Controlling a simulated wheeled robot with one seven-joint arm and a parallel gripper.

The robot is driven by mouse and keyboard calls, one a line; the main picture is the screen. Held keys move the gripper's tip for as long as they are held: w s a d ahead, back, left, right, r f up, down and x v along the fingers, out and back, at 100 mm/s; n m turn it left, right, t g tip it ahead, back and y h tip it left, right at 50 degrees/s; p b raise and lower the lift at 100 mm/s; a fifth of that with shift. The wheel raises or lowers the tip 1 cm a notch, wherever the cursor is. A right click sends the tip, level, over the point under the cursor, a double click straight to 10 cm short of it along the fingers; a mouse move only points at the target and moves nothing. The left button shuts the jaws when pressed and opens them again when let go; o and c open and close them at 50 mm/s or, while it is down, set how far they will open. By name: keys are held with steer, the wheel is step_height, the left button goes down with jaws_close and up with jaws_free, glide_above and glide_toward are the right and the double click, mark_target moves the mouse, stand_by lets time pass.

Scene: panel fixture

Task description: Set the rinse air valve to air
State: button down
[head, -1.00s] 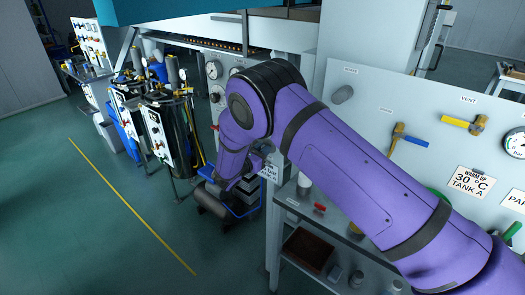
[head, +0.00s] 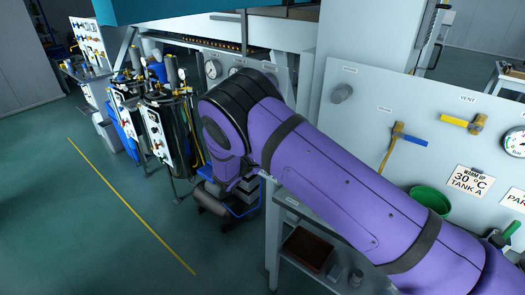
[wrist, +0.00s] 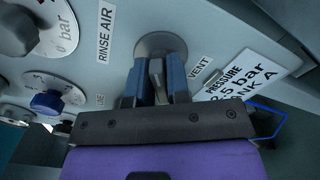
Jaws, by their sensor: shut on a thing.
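In the wrist view, my gripper (wrist: 161,88) has its two blue fingers closed on the grey handle of the rinse air valve (wrist: 161,43). The valve's round grey base shows on the pale panel just beyond the fingertips. The fingers cover much of the handle, so I cannot tell its exact setting. A "RINSE AIR" label (wrist: 105,34) is left of the valve and a "VENT" label (wrist: 200,69) is right of it. In the head view my purple arm hides the gripper and the valve.
In the wrist view, a dial with a dark knob (wrist: 22,30) and one with a blue knob (wrist: 47,102) lie left. A pressure sign (wrist: 240,85) is close on the right. In the head view, another panel carries a blue-handled valve (head: 410,138); the left floor is clear.

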steer(key=m, duration=0.6)
steer(key=shift+f, duration=0.2)
steer(key=shift+m, duration=0.4)
steer(key=c, duration=1.2)
jaws_free()
steer(key=shift+o, duration=0.2)
steer(key=shift+s, duration=0.15)
steer(key=v, duration=1)
steer(key=shift+s+a, duration=0.25)
